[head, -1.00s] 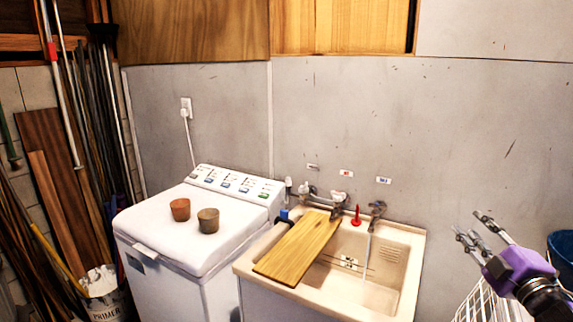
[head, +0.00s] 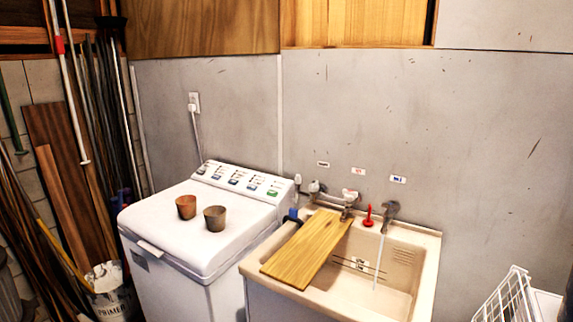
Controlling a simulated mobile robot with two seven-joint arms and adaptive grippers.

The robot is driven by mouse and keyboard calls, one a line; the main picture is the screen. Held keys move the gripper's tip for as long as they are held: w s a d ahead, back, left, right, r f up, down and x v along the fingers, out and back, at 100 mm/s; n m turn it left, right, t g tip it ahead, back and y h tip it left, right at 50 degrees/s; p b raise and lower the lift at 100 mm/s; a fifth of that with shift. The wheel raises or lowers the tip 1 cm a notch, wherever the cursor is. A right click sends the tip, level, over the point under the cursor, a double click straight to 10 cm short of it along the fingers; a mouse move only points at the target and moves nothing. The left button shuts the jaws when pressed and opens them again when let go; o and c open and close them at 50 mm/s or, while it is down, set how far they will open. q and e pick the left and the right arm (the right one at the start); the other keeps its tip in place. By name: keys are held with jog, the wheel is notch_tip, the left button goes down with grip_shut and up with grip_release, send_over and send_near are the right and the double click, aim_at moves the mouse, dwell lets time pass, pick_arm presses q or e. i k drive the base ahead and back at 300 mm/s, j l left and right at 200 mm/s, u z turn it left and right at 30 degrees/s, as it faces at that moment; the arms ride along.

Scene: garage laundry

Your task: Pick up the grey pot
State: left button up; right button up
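The grey pot (head: 215,218) is a small grey-brown cup-shaped pot standing upright on the white lid of the washing machine (head: 170,238). A terracotta-orange pot (head: 186,207) of similar size stands just left of it and slightly farther back, with a small gap between them. Neither of my grippers shows in the head view now, so I cannot see whether they are open or shut.
The laundry sink (head: 412,280) stands right of the washer, with a wooden board (head: 306,248) across its left side and running water. A white wire rack (head: 508,298) is at lower right. Poles and planks (head: 70,190) lean at left beside a primer bucket (head: 108,292).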

aim_at(216, 220)
jog(key=z, duration=0.35)
jog(key=j+z, duration=0.95)
jog(key=j, duration=0.3)
jog(key=k+j+z, duration=0.1)
jog(key=j, duration=0.3)
jog(key=k+j+z, duration=0.1)
jog(key=j, duration=0.25)
